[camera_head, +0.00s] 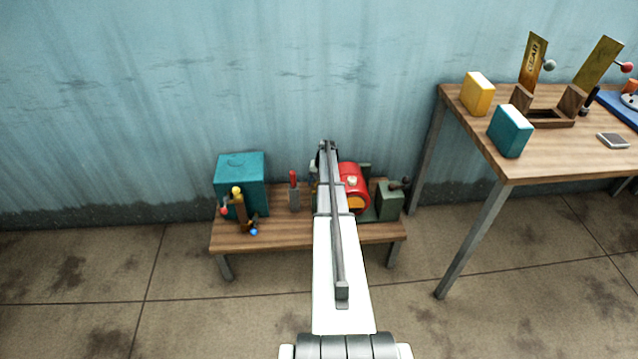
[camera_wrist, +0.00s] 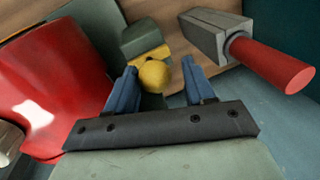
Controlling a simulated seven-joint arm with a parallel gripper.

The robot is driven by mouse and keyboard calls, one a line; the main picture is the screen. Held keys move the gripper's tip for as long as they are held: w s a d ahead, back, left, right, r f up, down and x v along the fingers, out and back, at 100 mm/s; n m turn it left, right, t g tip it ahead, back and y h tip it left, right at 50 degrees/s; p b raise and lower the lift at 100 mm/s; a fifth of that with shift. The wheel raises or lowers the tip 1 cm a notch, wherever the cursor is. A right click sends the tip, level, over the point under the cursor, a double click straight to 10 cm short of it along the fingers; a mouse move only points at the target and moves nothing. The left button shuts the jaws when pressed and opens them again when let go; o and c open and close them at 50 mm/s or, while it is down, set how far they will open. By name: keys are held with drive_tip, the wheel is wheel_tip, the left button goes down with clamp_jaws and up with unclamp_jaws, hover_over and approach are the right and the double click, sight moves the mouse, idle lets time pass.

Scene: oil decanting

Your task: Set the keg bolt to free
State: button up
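The red keg (camera_head: 353,178) lies on a green cradle on the low bench, partly hidden by my arm; its red side fills the left of the wrist view (camera_wrist: 62,85). A yellow ball knob (camera_wrist: 154,76) shows beside the keg, in front of a green block with a yellow strip (camera_wrist: 147,54). It looks like the keg bolt's knob, but I cannot read its setting. My gripper (camera_head: 327,147) is above the bench; in the wrist view its blue fingers (camera_wrist: 158,68) stand apart on either side of the knob, with a gap on the right. Contact is unclear.
A grey block (camera_wrist: 213,35) with a red handle (camera_wrist: 270,65) is close on the gripper's right in the wrist view. A teal box (camera_head: 241,172) with levers and a green box (camera_head: 389,201) with a dark knob also stand on the low bench (camera_head: 290,236). A taller table (camera_head: 560,150) is right.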

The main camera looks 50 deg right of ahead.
wheel_tip(320, 180, up, 14)
drive_tip(key=s+d, duration=0.1)
drive_tip(key=s, duration=0.1)
drive_tip(key=shift+s+d+f, duration=0.15)
drive_tip(key=shift+d+f, duration=0.05)
drive_tip(key=shift+d, duration=0.05)
idle(0.4)
idle(0.5)
drive_tip(key=s+a+f+n+g, duration=0.3)
drive_tip(key=s+a+f, duration=0.3)
drive_tip(key=s+a, duration=0.6)
drive_tip(key=s+a+f+n+g, duration=0.2)
drive_tip(key=s+a, duration=1.1)
drive_tip(key=a, duration=1.9)
drive_tip(key=s+a+f+n+g+h, duration=0.1)
drive_tip(key=s+a+f+n+g, duration=0.2)
drive_tip(key=a, duration=2)
drive_tip(key=s+f+n, duration=0.3)
drive_tip(key=s+f, duration=0.5)
drive_tip(key=s, duration=0.2)
drive_tip(key=shift+s+f+g, duration=0.15)
drive_tip(key=shift+f+g, duration=0.1)
drive_tip(key=shift+g, duration=0.05)
